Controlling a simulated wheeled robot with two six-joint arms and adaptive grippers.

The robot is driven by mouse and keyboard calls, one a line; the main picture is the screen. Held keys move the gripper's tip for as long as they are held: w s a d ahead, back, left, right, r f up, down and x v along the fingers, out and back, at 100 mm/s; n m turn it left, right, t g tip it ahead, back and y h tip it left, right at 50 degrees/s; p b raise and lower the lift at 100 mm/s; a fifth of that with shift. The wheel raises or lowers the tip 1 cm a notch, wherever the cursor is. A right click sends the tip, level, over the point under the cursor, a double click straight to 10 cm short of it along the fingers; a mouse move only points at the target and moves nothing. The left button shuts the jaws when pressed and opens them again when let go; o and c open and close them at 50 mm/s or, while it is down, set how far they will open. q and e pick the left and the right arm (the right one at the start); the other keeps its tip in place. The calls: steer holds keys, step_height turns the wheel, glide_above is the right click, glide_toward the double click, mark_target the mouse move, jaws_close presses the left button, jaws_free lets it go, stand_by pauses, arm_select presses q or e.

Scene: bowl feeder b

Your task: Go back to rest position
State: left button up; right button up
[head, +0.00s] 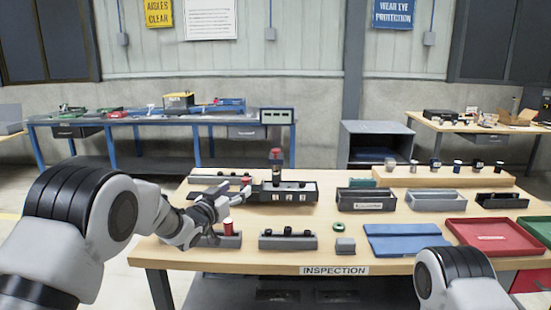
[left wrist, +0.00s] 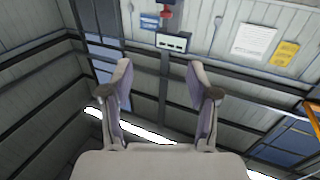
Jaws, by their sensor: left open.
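My left gripper (head: 222,200) is over the left part of the inspection table (head: 345,255), its arm reaching in from the left. It also shows in the left wrist view (left wrist: 160,85), with its two fingers apart and nothing between them. A red cylinder (head: 228,228) stands in a grey holder just below and in front of it; I cannot tell whether they touch. My right arm shows only as a link at the lower right, and its gripper is out of the picture.
A dark fixture (head: 285,192) with a red-topped post stands right of my left gripper. Grey bins (head: 367,200), a blue mat (head: 405,240) and a red tray (head: 495,238) lie to the right. A small grey block (head: 344,246) sits near the front edge.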

arm_select(q)
steer(key=s+a+f, duration=0.1)
steer(key=f, duration=0.3)
steer(key=s+a+f+n+g+y, duration=0.1)
steer(key=f, duration=0.3)
steer(key=s+a+f+g+y, duration=0.1)
steer(key=s+f, duration=0.1)
steer(key=f, duration=0.2)
steer(key=shift+a+f+n, duration=0.1)
steer(key=shift+f+n, duration=0.05)
steer(key=shift+n, duration=0.15)
steer(key=s+a+f+n+g+y, duration=0.15)
steer(key=s+a+f+g, duration=0.25)
steer(key=s+f, duration=0.8)
steer(key=s+a+f+n+g+y, duration=0.1)
steer(key=s+a+f+g+y, duration=0.15)
steer(key=s+f, duration=0.95)
steer(key=s+a+f+g, duration=0.1)
steer(key=s+f+g, duration=0.1)
steer(key=s, duration=0.7)
steer(key=s+a+f+g+y, duration=0.1)
steer(key=s+a+g, duration=0.1)
steer(key=s, duration=0.8)
steer(key=s+a+f+n+g, duration=0.1)
steer(key=s+g, duration=0.3)
steer(key=s, duration=0.5)
steer(key=shift+s+a+f, duration=0.15)
steer(key=shift+a+f, duration=0.05)
steer(key=shift+f, duration=0.65)
